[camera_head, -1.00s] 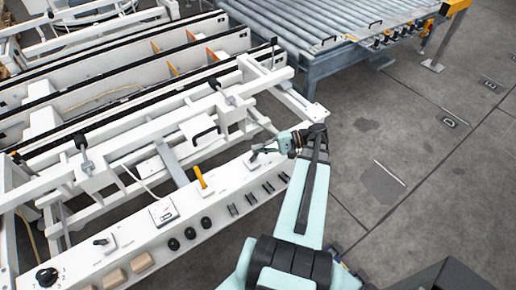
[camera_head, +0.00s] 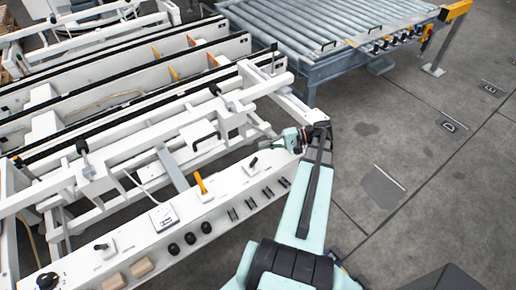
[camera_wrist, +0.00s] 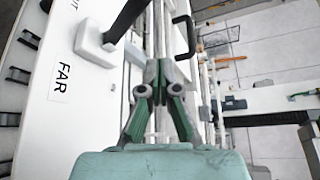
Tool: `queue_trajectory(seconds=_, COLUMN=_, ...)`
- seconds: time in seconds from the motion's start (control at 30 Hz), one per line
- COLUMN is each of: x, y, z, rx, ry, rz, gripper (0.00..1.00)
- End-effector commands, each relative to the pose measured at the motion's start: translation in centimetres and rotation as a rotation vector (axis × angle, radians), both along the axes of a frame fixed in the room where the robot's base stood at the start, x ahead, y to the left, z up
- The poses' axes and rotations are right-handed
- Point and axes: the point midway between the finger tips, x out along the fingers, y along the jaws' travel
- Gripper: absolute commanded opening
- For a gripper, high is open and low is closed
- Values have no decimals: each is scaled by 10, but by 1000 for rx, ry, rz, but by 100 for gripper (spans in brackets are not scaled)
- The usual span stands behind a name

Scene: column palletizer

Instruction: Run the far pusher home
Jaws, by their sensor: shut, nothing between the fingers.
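The control lever (camera_head: 252,162) with a black handle stands on a white base near the right end of the white control panel (camera_head: 140,225). In the wrist view the lever's black handle (camera_wrist: 127,20) rises beside a label reading FAR (camera_wrist: 60,79). My gripper (camera_head: 285,138) is just up and right of this lever, apart from it. In the wrist view my gripper (camera_wrist: 160,68) is shut and empty, its fingertips together to the right of the lever base. I cannot tell which of the machine's white beams is the far pusher.
An orange-handled lever (camera_head: 200,183), a second black lever (camera_head: 104,246), a rotary knob (camera_head: 46,281) and several buttons share the panel. White beams and a black hooped handle (camera_head: 204,140) lie behind it. A roller conveyor (camera_head: 330,30) stands at the back. The floor at right is open.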

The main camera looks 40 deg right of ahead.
Motion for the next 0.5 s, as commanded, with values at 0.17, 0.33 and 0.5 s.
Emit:
queue_trajectory(seconds=0.17, x=-18, y=-28, z=-10, rx=-1, ry=-1, rz=-2, gripper=0)
queue_trajectory(seconds=0.33, x=-30, y=-43, z=-12, rx=0, ry=-1, rz=-1, gripper=0)
queue_trajectory(seconds=0.5, x=-34, y=-48, z=-13, rx=-1, ry=-1, rz=0, gripper=0)
